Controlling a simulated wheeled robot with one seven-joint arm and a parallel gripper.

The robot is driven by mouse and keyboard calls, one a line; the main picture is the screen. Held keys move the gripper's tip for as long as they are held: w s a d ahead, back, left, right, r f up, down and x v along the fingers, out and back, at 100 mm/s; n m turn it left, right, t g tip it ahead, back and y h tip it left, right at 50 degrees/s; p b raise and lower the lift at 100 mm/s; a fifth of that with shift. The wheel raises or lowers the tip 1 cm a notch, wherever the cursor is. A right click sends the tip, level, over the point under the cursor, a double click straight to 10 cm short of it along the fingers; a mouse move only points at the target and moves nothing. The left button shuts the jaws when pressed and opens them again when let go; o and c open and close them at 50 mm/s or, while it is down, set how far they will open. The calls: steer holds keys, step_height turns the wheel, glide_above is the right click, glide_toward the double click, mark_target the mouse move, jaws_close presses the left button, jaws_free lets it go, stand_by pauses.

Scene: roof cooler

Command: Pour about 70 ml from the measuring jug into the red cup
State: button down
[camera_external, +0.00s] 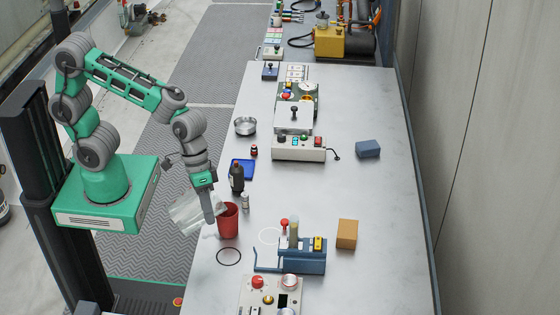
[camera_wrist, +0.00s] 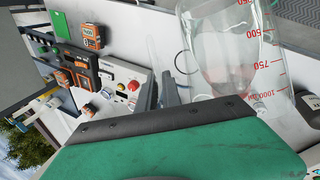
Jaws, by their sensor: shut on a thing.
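The clear measuring jug (camera_external: 186,213) is held tilted just left of the red cup, its right end close to the cup's rim. My gripper (camera_external: 208,212) is shut on the jug at its side. The red cup (camera_external: 229,222) stands upright on the bench near its left edge, partly behind my gripper. In the wrist view the jug (camera_wrist: 262,70) fills the upper right, with red scale marks, and my gripper (camera_wrist: 168,92) is beside it. A faint pinkish area shows through the jug. I cannot make out a stream or the level in the cup.
A dark bottle (camera_external: 237,178), a small vial (camera_external: 245,202) and a blue tray (camera_external: 248,165) stand just behind the cup. A black ring (camera_external: 229,257) lies in front. A blue fixture (camera_external: 300,258) and a tan block (camera_external: 347,233) are to the right.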

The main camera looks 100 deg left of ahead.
steer(key=shift+r, duration=0.15)
steer(key=shift+r+p, duration=0.1)
steer(key=shift+p, duration=0.65)
stand_by(0.7)
